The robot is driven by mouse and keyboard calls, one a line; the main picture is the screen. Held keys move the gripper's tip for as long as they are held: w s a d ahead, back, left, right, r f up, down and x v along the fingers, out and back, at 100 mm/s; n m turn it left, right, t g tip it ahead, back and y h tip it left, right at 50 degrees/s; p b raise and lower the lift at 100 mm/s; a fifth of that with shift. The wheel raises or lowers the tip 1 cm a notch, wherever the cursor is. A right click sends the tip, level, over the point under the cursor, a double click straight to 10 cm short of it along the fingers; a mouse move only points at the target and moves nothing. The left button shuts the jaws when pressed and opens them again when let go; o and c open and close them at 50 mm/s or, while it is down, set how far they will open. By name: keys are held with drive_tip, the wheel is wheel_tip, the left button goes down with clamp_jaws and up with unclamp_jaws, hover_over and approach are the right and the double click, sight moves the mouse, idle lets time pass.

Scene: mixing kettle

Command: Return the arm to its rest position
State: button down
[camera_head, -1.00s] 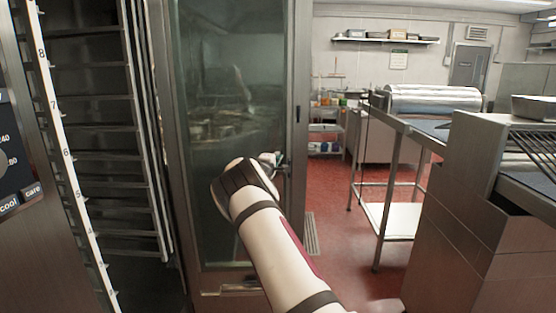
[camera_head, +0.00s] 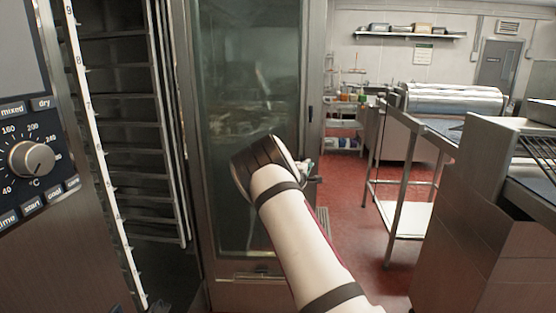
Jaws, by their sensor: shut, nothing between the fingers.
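My white arm (camera_head: 303,235) with dark bands reaches up from the bottom of the head view, ending in a dark elbow-like joint in front of the glass door. Beyond it, a small part of my gripper (camera_head: 308,171) shows at the right, near the door's right frame. The gripper is shut and empty; most of it is hidden behind the arm. I cannot tell whether it touches the door frame.
A tall glass-doored cabinet (camera_head: 228,60) stands ahead. A rack with shelf rails (camera_head: 120,95) and an oven control panel (camera_head: 30,155) are at the left. Steel tables (camera_head: 405,115) and a counter (camera_head: 470,230) stand at the right. Red floor (camera_head: 345,205) is open between.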

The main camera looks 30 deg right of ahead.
drive_tip(key=s+a+r+m+g, duration=0.2)
drive_tip(key=s+r+m+g, duration=0.25)
drive_tip(key=s+r, duration=0.4)
drive_tip(key=s+a+r+m+g, duration=0.3)
drive_tip(key=s+r+m, duration=0.25)
drive_tip(key=s, duration=0.65)
drive_tip(key=s+a+f+n+y, duration=0.2)
drive_tip(key=s+a+y, duration=1.2)
drive_tip(key=s+a, duration=1.8)
drive_tip(key=shift+a+f+t, duration=0.45)
drive_tip(key=shift+a, duration=0.8)
